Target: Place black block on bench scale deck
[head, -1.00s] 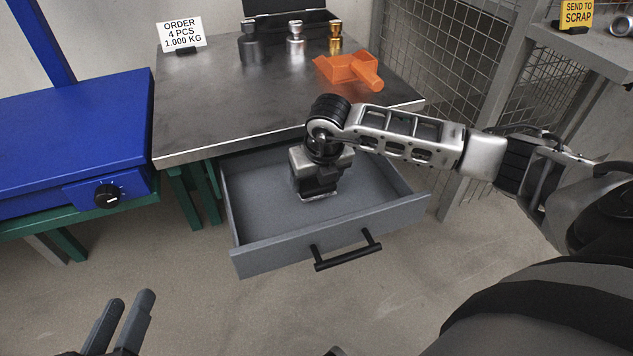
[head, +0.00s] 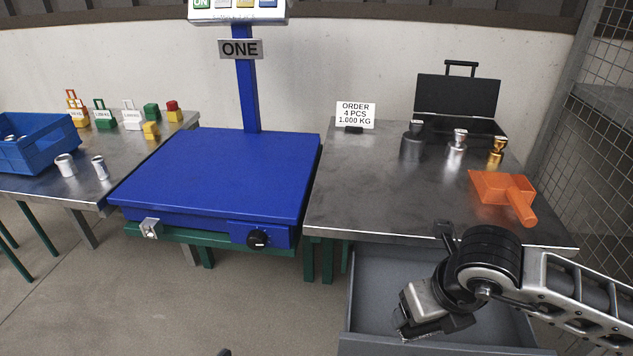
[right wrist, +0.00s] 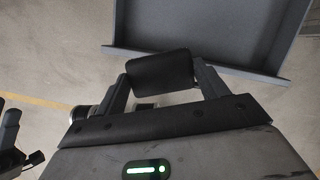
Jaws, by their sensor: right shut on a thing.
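The black block (right wrist: 160,72) is between the two fingers of my right gripper in the right wrist view. In the head view my right gripper (head: 412,328) is over the left part of the open drawer, tilted to the lower left, and I cannot make out the block there. The bench scale's blue deck (head: 215,172) is flat, bare and left of the gripper. The scale has a dial, a post marked ONE and a display cut by the top edge. Only a dark tip, perhaps of my left gripper (head: 224,352), shows at the bottom edge.
The grey drawer (head: 375,275) stands open below the steel table (head: 350,200). That table bears three weights, an orange scoop-like piece (head: 505,190), an order sign (head: 355,115) and an open black case (head: 458,95). A blue bin (head: 40,150) and small parts are on the left table.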

